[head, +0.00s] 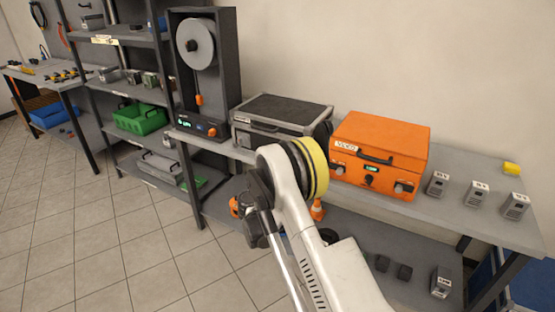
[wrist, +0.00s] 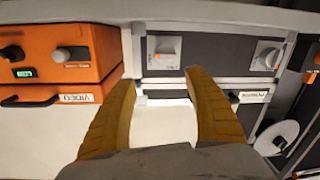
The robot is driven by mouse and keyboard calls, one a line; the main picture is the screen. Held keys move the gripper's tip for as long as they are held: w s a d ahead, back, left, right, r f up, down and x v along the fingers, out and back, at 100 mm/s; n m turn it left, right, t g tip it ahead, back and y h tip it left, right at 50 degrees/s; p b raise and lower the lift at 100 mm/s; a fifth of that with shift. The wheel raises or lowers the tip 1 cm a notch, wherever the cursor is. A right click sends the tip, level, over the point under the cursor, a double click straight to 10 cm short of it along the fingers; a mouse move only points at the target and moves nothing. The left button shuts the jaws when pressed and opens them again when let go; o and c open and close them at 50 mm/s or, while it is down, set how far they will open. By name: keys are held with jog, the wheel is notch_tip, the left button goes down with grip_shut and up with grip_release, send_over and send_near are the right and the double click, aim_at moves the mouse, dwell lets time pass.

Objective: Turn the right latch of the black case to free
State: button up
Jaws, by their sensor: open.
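The black case (head: 285,108) stands on the bench in the head view, left of an orange case, its front largely hidden behind my arm. In the wrist view, which is upside down, its dark front (wrist: 212,55) fills the upper middle. The right latch (wrist: 163,52), a pale plate with a knob, sits near the case edge beside the orange case. The left latch (wrist: 268,57) looks tilted. My gripper (wrist: 161,78) is open, its two yellow-brown fingers apart and empty. The right latch shows beyond the gap between the fingertips; no contact is visible. The head view hides the fingers.
The orange case (head: 378,150) with knobs stands close to the right. A spool machine (head: 205,70) stands to the left. Several small grey devices (head: 476,193) stand on the bench (head: 440,212) at right. An orange cone (head: 317,210) is below. The tiled floor at left is clear.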

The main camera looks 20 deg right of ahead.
jog(key=shift+t, duration=0.3)
jog(key=b+x, duration=0.1)
jog(key=x, duration=0.2)
jog(key=f+b+x, duration=0.1)
jog(key=x, duration=0.2)
jog(key=b+x, duration=0.1)
jog(key=x, duration=0.3)
jog(key=shift+w+a+f, duration=0.2)
jog(key=shift+w+f, duration=0.15)
jog(key=c, duration=1.2)
